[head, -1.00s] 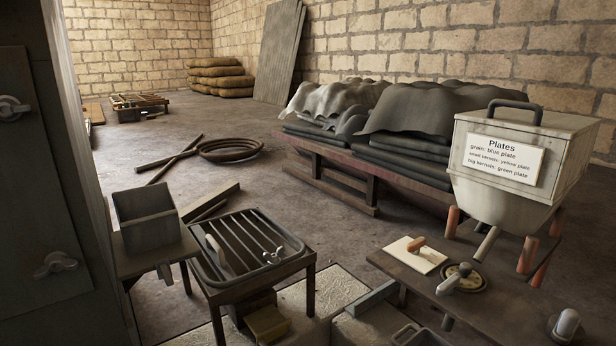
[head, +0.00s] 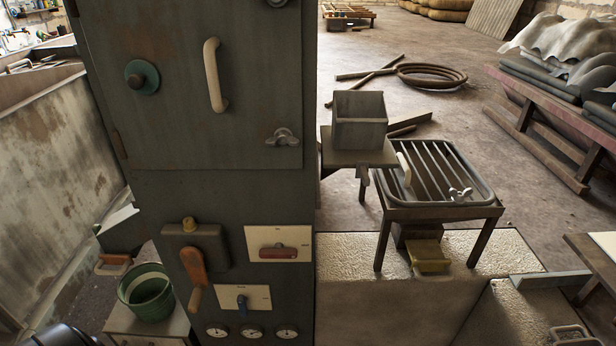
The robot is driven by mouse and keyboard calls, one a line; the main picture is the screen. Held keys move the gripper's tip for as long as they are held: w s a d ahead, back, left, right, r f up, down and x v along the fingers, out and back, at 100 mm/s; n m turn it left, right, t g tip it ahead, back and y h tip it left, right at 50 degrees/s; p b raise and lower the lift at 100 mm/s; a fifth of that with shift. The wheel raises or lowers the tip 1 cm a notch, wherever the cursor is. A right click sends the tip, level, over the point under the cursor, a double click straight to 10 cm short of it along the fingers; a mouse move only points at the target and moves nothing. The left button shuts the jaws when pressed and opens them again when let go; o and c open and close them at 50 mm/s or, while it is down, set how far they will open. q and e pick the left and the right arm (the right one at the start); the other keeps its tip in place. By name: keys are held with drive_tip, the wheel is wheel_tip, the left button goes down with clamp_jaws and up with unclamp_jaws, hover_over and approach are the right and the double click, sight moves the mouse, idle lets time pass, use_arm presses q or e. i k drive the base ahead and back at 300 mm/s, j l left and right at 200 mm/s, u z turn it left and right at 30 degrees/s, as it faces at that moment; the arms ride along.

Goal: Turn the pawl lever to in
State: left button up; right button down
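I cannot tell for certain which part is the pawl lever; no readable label names it. Below, a small blue lever (head: 242,304) points down on another white plate (head: 258,296). The plates' lettering is too small to read. Neither gripper is visible.
Several gauges (head: 251,332) line the cabinet's bottom. A green bucket (head: 146,290) stands at left on a small stand. A barred grate table (head: 440,212) and an open grey box (head: 360,120) stand right of the cabinet. Open floor (head: 455,95) lies behind.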

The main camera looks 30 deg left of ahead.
sight(278, 252)
drive_tip(key=k+j+u, duration=0.1)
drive_tip(key=u, duration=0.95)
drive_tip(key=k+j, duration=0.05)
